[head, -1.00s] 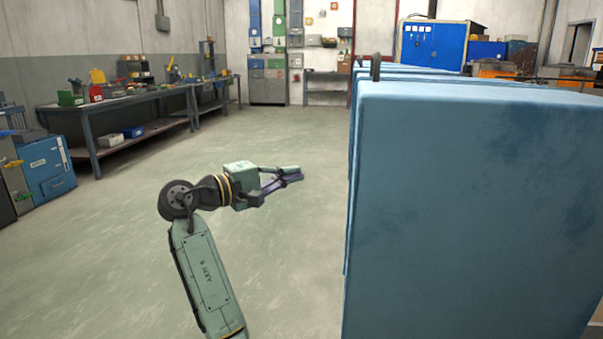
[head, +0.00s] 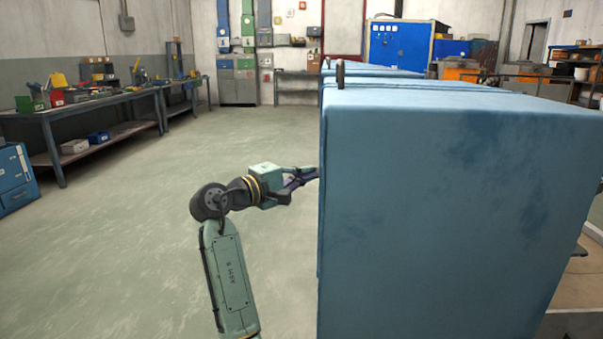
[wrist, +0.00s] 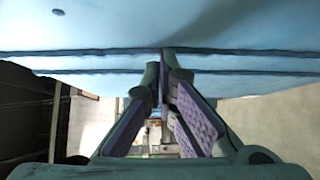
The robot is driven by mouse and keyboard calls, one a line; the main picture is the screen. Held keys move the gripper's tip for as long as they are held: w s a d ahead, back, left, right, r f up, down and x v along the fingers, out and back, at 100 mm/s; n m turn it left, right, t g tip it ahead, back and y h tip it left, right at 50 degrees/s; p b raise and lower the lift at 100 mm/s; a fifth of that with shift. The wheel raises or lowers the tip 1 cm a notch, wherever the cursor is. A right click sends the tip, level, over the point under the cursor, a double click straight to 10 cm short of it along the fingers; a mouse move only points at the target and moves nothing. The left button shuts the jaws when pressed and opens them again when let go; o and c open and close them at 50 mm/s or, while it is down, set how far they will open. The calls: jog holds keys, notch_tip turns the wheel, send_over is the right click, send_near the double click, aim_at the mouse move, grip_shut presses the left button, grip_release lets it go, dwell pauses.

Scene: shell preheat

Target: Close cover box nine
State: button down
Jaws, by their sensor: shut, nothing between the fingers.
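A large light-blue padded cover (head: 460,200) fills the right half of the head view, with more blue covers (head: 385,72) in a row behind it. No number is readable, so I cannot tell which is box nine. My gripper (head: 309,176) is at the left edge of the nearest cover, shut and empty; its tips meet or pass behind that edge. In the wrist view my gripper (wrist: 163,75) has its fingers together, in front of a blue surface (wrist: 110,25) crossed by dark seams. Whether they touch it I cannot tell.
A dark handle-like loop (head: 340,74) stands above the covers. Open green floor (head: 120,240) lies left of my arm. A workbench (head: 85,115) with tools runs along the left wall, and a blue cabinet (head: 14,180) stands at the left edge.

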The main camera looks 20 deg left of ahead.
jog(key=shift+d, duration=0.1)
jog(key=w+d+p, duration=0.3)
jog(key=d, duration=1)
jog(key=w+d+p, duration=0.4)
jog(key=d, duration=0.9)
jog(key=w+d+p, duration=0.3)
jog(key=w+d, duration=0.1)
jog(key=d, duration=0.9)
jog(key=shift+w+d, duration=0.2)
jog(key=shift+d, duration=0.2)
